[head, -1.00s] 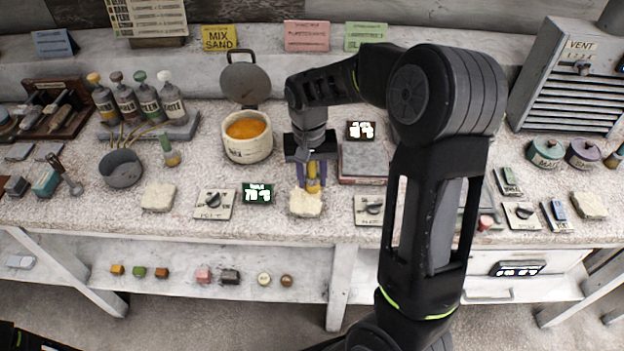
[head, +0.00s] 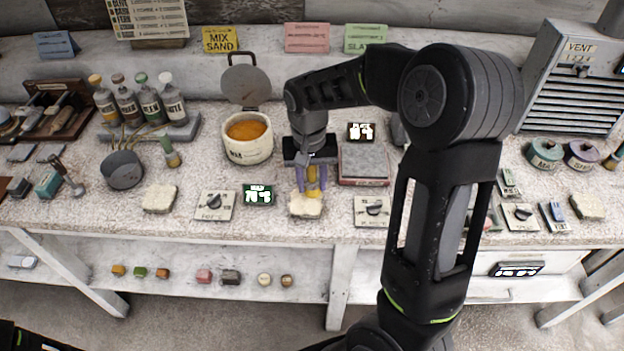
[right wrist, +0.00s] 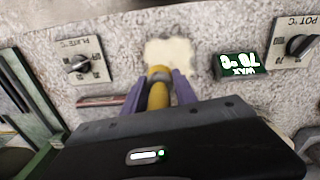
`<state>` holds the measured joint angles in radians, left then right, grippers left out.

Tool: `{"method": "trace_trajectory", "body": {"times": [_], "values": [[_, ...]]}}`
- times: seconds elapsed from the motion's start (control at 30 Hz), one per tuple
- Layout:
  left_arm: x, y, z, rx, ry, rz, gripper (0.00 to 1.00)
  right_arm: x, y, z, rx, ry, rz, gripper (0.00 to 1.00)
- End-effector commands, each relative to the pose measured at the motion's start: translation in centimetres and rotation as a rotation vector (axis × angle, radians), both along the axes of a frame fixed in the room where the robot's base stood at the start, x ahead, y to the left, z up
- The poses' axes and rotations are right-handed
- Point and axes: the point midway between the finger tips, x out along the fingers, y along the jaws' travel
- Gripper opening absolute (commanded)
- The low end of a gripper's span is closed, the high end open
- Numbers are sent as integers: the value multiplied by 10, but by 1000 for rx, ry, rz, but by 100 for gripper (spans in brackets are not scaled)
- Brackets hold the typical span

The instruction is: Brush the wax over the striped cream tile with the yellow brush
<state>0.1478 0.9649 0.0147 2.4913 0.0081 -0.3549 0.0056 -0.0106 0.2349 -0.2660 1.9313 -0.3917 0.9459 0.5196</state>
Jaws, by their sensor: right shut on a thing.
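My right gripper (head: 311,187) is shut on the yellow brush (head: 313,182), its purple fingers on both sides of the handle. The brush points down at a cream tile (head: 306,209) near the table's front edge, and its lower end overlaps the tile's back part. In the right wrist view the yellow brush (right wrist: 158,92) stands between the purple fingers (right wrist: 158,98), with the pale tile (right wrist: 172,54) beyond it. I cannot make out stripes, bristles or firm contact. The wax pot (head: 248,150) stands open behind and left, with orange wax inside. My left gripper is not in view.
A WAX readout (head: 258,195) and a POT dial (head: 214,205) lie left of the tile; a plate dial (head: 374,211) lies right. A grey plate (head: 365,164) is behind. Bottles (head: 147,102) stand back left.

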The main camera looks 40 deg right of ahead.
Motion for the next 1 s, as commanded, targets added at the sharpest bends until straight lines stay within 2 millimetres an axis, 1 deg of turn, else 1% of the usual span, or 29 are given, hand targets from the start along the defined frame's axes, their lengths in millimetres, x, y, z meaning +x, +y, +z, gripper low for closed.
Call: {"method": "trace_trajectory", "body": {"times": [0.47, 1.0], "values": [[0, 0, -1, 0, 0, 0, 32, 0, 0, -1, 0, 0, 0, 0], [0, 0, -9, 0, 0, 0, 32, 0, 0, -12, 0, 1, 0, 0]]}}
